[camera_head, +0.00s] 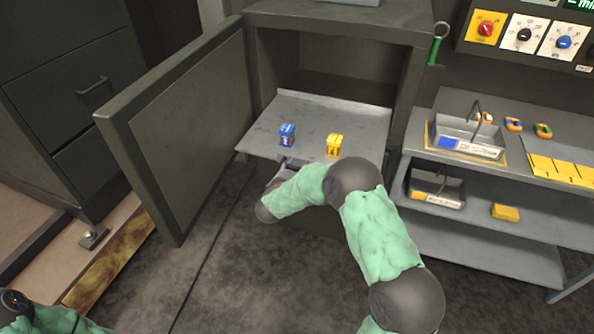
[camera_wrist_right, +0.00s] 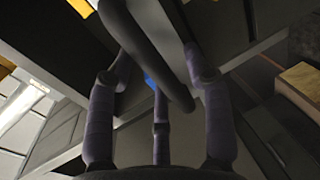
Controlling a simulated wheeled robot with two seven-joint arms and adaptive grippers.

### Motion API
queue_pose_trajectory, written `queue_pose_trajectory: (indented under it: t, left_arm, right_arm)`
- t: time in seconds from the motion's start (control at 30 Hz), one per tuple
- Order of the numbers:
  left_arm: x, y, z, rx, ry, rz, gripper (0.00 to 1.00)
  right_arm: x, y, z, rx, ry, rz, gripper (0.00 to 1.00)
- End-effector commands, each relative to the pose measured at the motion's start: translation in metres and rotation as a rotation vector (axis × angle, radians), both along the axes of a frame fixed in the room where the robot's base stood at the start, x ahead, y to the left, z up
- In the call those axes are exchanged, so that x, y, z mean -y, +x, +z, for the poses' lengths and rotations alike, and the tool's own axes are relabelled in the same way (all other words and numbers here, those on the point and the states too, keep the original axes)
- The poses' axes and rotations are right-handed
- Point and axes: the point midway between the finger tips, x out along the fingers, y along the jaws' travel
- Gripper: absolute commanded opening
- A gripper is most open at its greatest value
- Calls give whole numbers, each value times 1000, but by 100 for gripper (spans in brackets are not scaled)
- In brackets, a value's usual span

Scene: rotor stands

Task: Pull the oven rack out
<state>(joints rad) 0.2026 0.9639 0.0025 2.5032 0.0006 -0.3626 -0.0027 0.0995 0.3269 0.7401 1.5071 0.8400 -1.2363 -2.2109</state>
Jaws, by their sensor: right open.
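The oven rack (camera_head: 330,118) is a grey metal shelf sticking out through the front of the open dark oven cabinet (camera_head: 340,25). A blue box (camera_head: 287,135) and a yellow box (camera_head: 334,145) stand on it near the front. My right gripper (camera_head: 284,170) is at the rack's front edge, partly hidden by my wrist and forearm. In the right wrist view my gripper (camera_wrist_right: 155,80) is open, its fingers spread on both sides of a dark bar-like handle (camera_wrist_right: 150,45). I cannot tell whether they touch it. My left gripper is out of view.
The oven door (camera_head: 180,130) is swung open to the left. A shelf unit (camera_head: 480,235) with trays and yellow blocks stands at right, below a knob panel (camera_head: 525,35). A drawer cabinet (camera_head: 65,95) is at left. The floor (camera_head: 240,270) in front is clear.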

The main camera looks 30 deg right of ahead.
Motion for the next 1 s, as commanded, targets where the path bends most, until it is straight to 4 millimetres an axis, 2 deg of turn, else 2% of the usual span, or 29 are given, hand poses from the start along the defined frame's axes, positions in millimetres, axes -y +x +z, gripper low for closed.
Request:
queue_pose_trajectory:
  t: [0.33,0.37,0.53,0.77,1.0]
  left_arm:
    - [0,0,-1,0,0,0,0]
    - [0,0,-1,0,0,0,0]
    - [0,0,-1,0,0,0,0]
    - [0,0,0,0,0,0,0]
    - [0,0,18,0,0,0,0]
  right_arm:
    - [3,3,0,0,0,1,51]
    - [3,3,0,0,0,1,48]
    - [3,3,-1,0,0,1,0]
    - [2,2,-1,-1,0,1,0]
    - [-14,-10,1,-6,2,4,0]
